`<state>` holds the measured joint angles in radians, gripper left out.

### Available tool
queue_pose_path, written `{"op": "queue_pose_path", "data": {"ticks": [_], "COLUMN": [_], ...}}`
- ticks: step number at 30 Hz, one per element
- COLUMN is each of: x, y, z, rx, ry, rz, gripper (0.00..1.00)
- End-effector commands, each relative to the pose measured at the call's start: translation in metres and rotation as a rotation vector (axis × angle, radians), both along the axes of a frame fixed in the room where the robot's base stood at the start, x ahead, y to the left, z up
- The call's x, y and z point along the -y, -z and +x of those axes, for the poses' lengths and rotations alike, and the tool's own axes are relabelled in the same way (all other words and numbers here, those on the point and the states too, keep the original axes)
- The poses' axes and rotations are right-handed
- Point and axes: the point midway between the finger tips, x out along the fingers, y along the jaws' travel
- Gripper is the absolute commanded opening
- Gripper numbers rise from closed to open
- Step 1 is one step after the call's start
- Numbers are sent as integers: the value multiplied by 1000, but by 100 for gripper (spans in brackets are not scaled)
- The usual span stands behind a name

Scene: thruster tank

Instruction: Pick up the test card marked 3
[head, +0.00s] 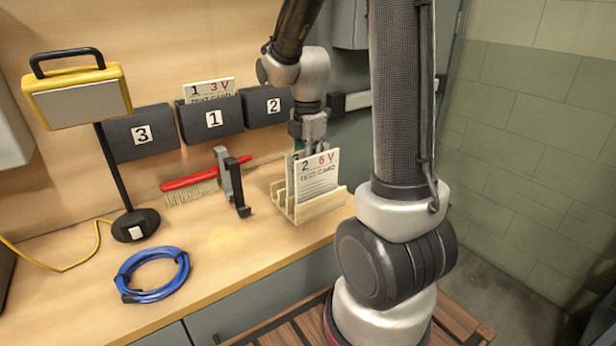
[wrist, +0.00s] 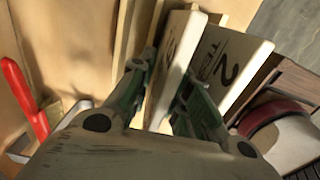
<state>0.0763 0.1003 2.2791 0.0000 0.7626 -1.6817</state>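A wooden card rack (head: 322,206) stands on the bench. A white card marked 2 and 6 V (head: 317,175) stands in its front slot; this card also shows in the wrist view (wrist: 228,62). My gripper (head: 311,143) points down into the rack behind that card. In the wrist view its two fingers (wrist: 168,82) straddle another white card (wrist: 180,62) beside the card marked 2. The mark on this straddled card is too oblique to read, and firm contact is not clear. No card's 3 is plainly readable.
Wall holders marked 3 (head: 141,134), 1 (head: 212,118) and 2 (head: 266,107) hang behind; holder 1 contains a card marked 1, 3 V (head: 210,88). A red-handled brush (head: 205,182), black-and-grey stand (head: 233,182), blue cable coil (head: 153,274) and yellow lamp (head: 78,95) are left.

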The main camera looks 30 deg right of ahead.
Motion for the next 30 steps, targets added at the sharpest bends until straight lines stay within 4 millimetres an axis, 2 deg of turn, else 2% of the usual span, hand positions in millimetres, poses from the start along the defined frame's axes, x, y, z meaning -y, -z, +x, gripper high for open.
{"op": "queue_pose_path", "data": {"ticks": [1, 3, 14, 19, 23, 30], "x": [0, 0, 0, 0, 0, 0], "y": [0, 0, -1, -9, -26, -84], "z": [0, 0, 0, 1, 1, 1], "rx": [0, 0, 1, 4, 4, 7], "ry": [0, 0, 0, 0, 0, 0], "rz": [0, 0, 0, 0, -1, -1], "gripper": [13, 1, 0, 0, 0, 0]}}
